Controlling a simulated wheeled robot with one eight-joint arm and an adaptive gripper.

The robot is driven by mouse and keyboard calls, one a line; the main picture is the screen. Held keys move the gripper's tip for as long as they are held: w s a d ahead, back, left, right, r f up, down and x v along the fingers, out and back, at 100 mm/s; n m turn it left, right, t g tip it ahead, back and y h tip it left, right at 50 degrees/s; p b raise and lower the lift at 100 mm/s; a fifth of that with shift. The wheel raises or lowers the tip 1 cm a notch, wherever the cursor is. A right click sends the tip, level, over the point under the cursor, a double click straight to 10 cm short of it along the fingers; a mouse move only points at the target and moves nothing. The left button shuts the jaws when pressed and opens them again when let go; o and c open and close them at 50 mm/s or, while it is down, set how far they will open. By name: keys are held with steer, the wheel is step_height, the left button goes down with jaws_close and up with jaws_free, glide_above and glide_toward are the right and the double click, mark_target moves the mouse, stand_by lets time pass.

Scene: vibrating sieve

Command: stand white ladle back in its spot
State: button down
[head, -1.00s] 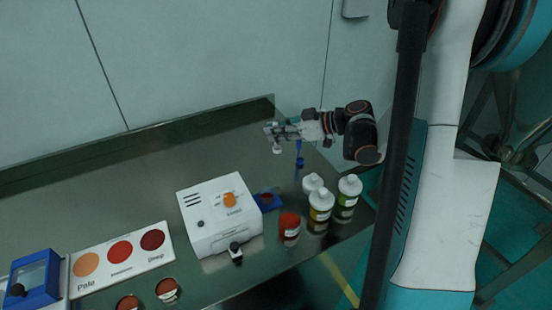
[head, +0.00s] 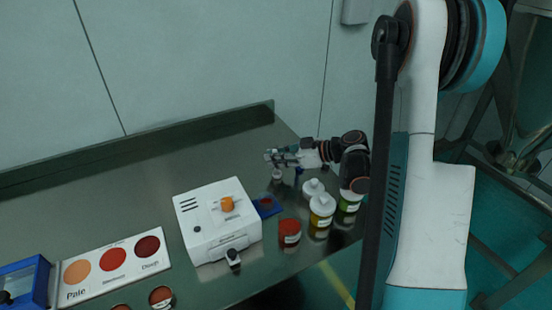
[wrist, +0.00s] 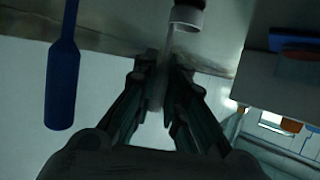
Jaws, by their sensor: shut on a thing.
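My gripper (head: 272,156) is at the far right part of the table. It is shut on the white ladle (head: 277,174), whose small pale cup hangs just below the fingers. In the wrist view, my gripper (wrist: 163,88) pinches the thin pale handle, and the ladle's cup (wrist: 187,20) shows beyond the fingertips. I cannot tell whether the cup touches the table. A blue long-handled tool (wrist: 62,85) is beside the gripper, apart from it; in the head view it is mostly hidden behind my gripper. The ladle's spot cannot be made out.
The white sieve machine (head: 205,206) with an orange knob stands left of the gripper, a blue tray (head: 266,206) beside it. White-capped bottles (head: 321,218) and a red jar (head: 289,233) stand close in front. A colour card (head: 83,288) lies at left. The table behind the machine is clear.

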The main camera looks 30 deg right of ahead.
steer(key=c, duration=1.6)
jaws_free()
steer(key=shift+f, duration=0.1)
steer(key=shift+c, duration=0.2)
steer(key=shift+d+r, duration=0.1)
steer(key=shift+r, duration=0.1)
steer(key=p+v, duration=0.3)
steer(key=v, duration=0.9)
